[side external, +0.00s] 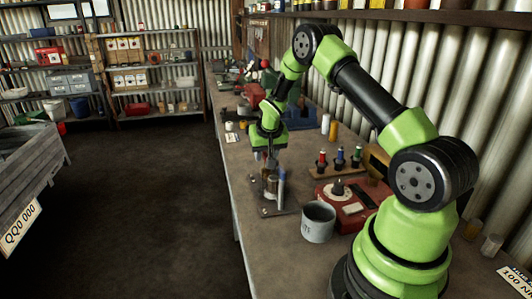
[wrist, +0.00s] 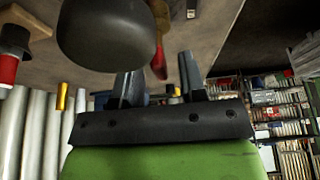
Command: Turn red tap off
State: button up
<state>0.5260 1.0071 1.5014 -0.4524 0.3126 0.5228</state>
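My gripper (side external: 266,158) hangs over the workbench, pointing down, just above a small metal-and-brown fixture (side external: 271,184) on a flat base plate. In the wrist view my gripper (wrist: 159,64) has its two dark fingers apart, with a clear gap between them. A narrow red piece (wrist: 159,66), possibly the red tap's handle, shows in line with that gap, below a tan-brown part. I cannot tell whether a finger touches it. A large dark rounded object (wrist: 105,32) fills the upper left of the wrist view. No red tap can be made out clearly in the side view.
A grey mug (side external: 318,223) and a red device with a dial (side external: 350,205) stand nearby. Behind them, a wooden block (side external: 337,170) carries red-, blue- and green-topped items. Clutter lies farther along the bench.

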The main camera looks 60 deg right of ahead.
grip_shut()
jog(key=shift+m, duration=0.3)
jog(key=m+g+h, duration=0.1)
jog(key=m, duration=0.2)
jog(key=shift+w, duration=0.1)
jog(key=m+g, duration=0.2)
jog(key=m, duration=0.3)
jog(key=m+g, duration=0.1)
jog(key=m, duration=0.3)
jog(key=shift+w+m+g, duration=0.15)
jog(key=shift+m+g, duration=0.15)
jog(key=shift+g, duration=0.1)
jog(key=shift+m+g+y, duration=0.5)
jog(key=shift+m+g, duration=0.2)
jog(key=shift+m, duration=1.6)
